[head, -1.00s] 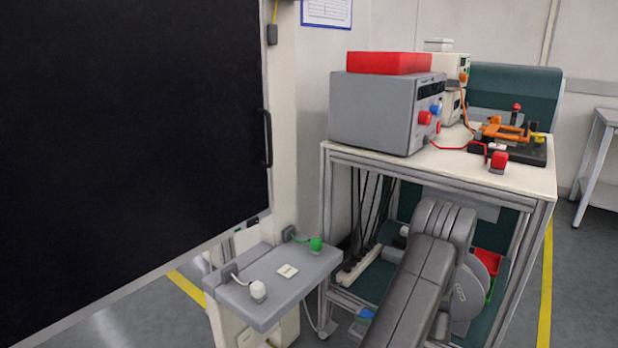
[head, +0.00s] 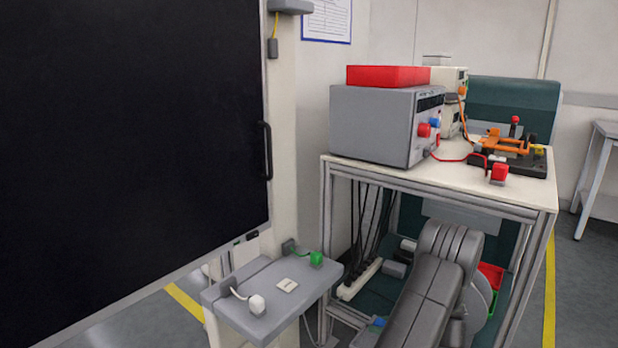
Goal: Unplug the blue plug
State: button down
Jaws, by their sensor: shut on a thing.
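My gripper is not in view. My grey arm reaches in from the bottom toward the trolley's lower part and hides much of what lies behind it. A small blue piece (head: 378,322) shows low down at the left edge of my arm, partly cut off from view. I cannot tell whether it is the blue plug or whether anything holds it. Another blue piece (head: 435,123) sits on the front of the grey instrument, beside a red one (head: 424,130). A pale power strip (head: 360,279) lies on the lower shelf, with dark cables above it.
The trolley (head: 340,163) carries the grey instrument (head: 370,125) and a red block (head: 498,173) on a red lead. A grey ledge (head: 270,310) at lower left holds a white plug (head: 257,304) and a green plug (head: 316,258). A large black panel (head: 130,140) fills the left.

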jog(key=shift+f, duration=0.1)
jog(key=shift+f+b, duration=1.55)
jog(key=shift+f, duration=0.55)
jog(key=shift+c, duration=1.9)
grip_release()
jog(key=shift+r, duration=0.1)
jog(key=r+p+v, duration=0.1)
jog(key=p+v, duration=0.1)
jog(key=v, duration=0.6)
jog(key=shift+r+p, duration=0.2)
jog(key=shift+p, duration=0.2)
